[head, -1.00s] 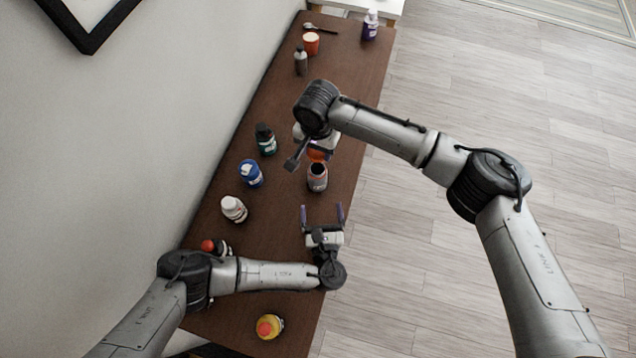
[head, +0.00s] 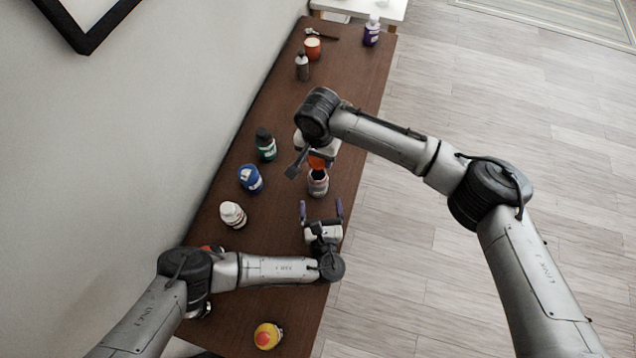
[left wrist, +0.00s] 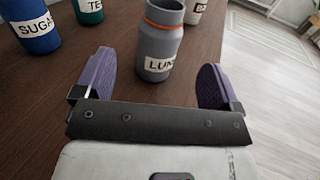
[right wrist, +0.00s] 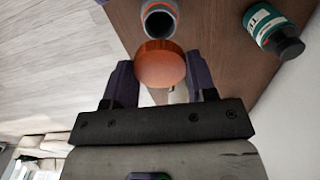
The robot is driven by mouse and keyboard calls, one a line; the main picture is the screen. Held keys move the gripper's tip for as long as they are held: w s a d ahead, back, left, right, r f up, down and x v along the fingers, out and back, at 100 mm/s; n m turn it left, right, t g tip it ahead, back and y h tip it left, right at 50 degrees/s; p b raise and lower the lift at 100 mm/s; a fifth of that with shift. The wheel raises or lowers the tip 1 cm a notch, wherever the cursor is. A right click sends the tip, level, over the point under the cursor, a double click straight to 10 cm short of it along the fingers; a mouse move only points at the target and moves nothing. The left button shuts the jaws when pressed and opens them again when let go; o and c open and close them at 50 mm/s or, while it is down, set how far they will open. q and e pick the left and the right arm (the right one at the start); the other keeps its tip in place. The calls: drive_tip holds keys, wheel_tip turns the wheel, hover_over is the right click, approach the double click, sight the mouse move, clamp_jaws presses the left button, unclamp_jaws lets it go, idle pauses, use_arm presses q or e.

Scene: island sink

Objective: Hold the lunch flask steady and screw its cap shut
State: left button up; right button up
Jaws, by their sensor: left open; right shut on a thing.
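The lunch flask (left wrist: 159,50) is a grey jar with an orange band and a "LUN..." label, upright on the wooden table. It also shows in the head view (head: 318,184). Its mouth (right wrist: 158,20) looks open and dark in the right wrist view. My left gripper (head: 321,208) is open, low in front of the flask, with its purple fingers (left wrist: 158,85) apart and the flask beyond them. My right gripper (right wrist: 160,78) is shut on the orange cap (right wrist: 159,64), held above and beside the flask's mouth, apart from it.
A blue "SUGA..." bottle (head: 250,179), a green bottle (head: 265,144) and a white bottle (head: 232,214) stand left of the flask. A yellow jar (head: 267,335) is at the near end. The table's right edge is close to the flask.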

sight(319, 188)
use_arm(q)
drive_tip(key=w, duration=0.8)
drive_tip(key=shift+w+a, duration=0.25)
drive_tip(key=shift+a, duration=0.1)
drive_tip(key=c, duration=1.4)
drive_tip(key=shift+o, duration=0.2)
use_arm(e)
drive_tip(key=shift+f, duration=2.45)
